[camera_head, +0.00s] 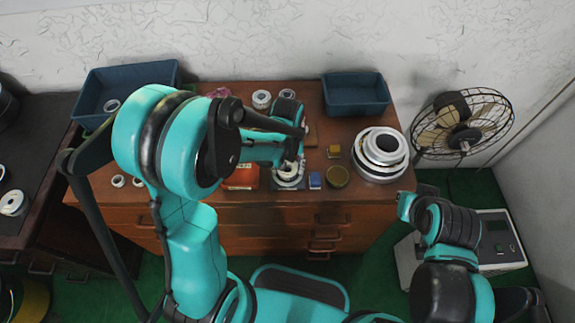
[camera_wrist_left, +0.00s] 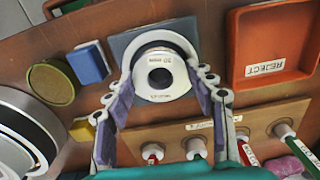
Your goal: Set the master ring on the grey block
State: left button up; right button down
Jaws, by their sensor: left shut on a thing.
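The master ring (camera_wrist_left: 161,78), a pale metal ring with a dark hole and printed markings, is between the fingers of my left gripper (camera_wrist_left: 160,84) in the wrist view. The fingers are shut on its sides. The grey block (camera_wrist_left: 121,44), a flat blue-grey square, is directly beneath the ring; I cannot tell whether they touch. In the head view my left gripper (camera_head: 291,163) is over the ring (camera_head: 289,171) and the block (camera_head: 290,185), partly hiding them. My right arm is at the lower right; its gripper does not show clearly.
An orange REJECT tray (camera_wrist_left: 235,72), blue block (camera_wrist_left: 89,64) and olive round tin (camera_wrist_left: 53,82) are close by. A wooden stand (camera_wrist_left: 180,135) holds several handled gauges. Large stacked rings (camera_head: 380,153) are at right; blue bins (camera_head: 355,95) stand at the back.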

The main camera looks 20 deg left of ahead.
pick_arm(q)
jog(key=shift+f+b, duration=0.35)
jog(key=shift+f, duration=0.1)
jog(key=o, duration=1.6)
jog(key=shift+o, duration=0.2)
notch_tip(320, 180, up, 12)
jog(key=shift+s+r, duration=0.1)
jog(key=shift+r, duration=0.05)
